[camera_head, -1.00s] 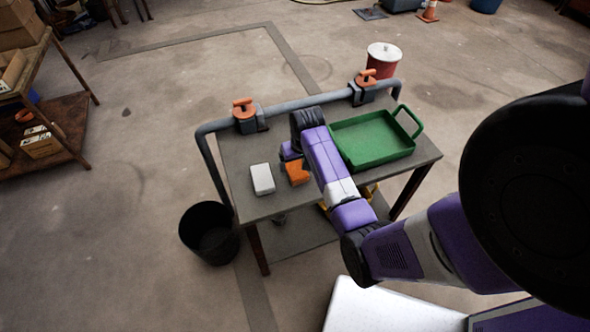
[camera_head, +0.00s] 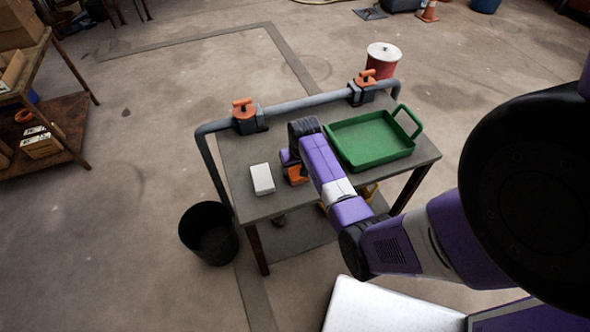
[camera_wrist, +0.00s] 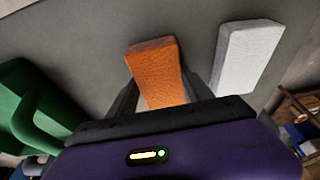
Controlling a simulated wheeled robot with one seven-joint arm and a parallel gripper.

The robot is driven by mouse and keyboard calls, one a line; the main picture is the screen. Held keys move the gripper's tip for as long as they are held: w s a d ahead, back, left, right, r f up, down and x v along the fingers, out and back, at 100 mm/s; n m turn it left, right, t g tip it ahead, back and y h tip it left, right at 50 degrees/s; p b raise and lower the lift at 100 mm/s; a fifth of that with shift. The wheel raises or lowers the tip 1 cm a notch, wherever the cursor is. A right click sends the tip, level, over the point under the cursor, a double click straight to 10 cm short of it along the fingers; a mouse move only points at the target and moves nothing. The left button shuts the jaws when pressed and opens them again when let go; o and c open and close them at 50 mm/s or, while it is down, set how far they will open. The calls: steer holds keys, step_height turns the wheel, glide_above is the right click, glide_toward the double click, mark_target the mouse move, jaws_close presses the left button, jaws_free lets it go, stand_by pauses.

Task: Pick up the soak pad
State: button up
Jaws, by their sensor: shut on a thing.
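An orange soak pad (camera_wrist: 157,68), a soft-looking rectangular block, stands between my two fingers in the wrist view. In the head view it shows only in part (camera_head: 298,176), the rest being hidden by my wrist. My gripper (camera_wrist: 160,97) is shut on the pad, with one finger on each side. The pad is at the tabletop; I cannot tell whether it still touches it. A white block (camera_wrist: 247,57) lies beside it, apart from my gripper; it also shows in the head view (camera_head: 262,178).
A green tray (camera_head: 345,129) with a handle stands right of my arm on the grey table (camera_head: 237,151). A pipe (camera_head: 305,102) with two orange-handled valves runs along the back edge. A black bin (camera_head: 209,234) stands on the floor at left.

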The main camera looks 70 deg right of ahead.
mark_target(295, 168)
step_height(295, 168, up, 20)
stand_by(0.6)
